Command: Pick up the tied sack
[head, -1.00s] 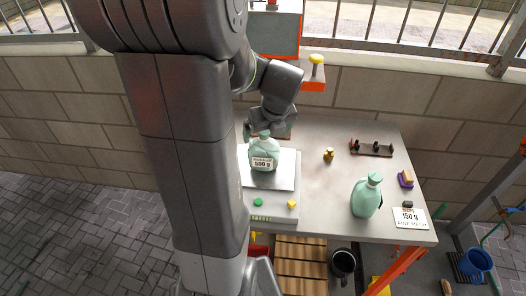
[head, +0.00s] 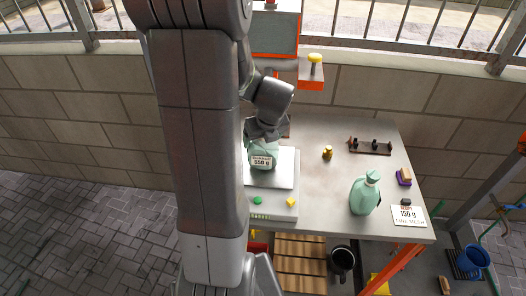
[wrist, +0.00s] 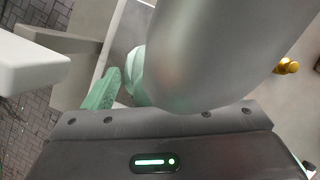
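I cannot make out a tied sack for certain. A small gold object (head: 327,153) with a narrowed top stands on the table right of the scale, too small to identify; it also shows in the wrist view (wrist: 288,66). A pale green jug (head: 264,155) labelled 550 g stands on the scale plate (head: 284,172). My gripper (head: 264,130) is at the jug's top and hides its cap. In the wrist view, green parts of the jug (wrist: 137,76) show behind a large grey shape. My fingertips are hidden, so open or shut does not show.
A second green jug (head: 364,193) stands near the table's front right, beside a 150 g card (head: 408,216). A small rack (head: 370,146) and a brown-and-purple block (head: 404,176) lie on the right. A post with a yellow knob (head: 315,60) stands at the back.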

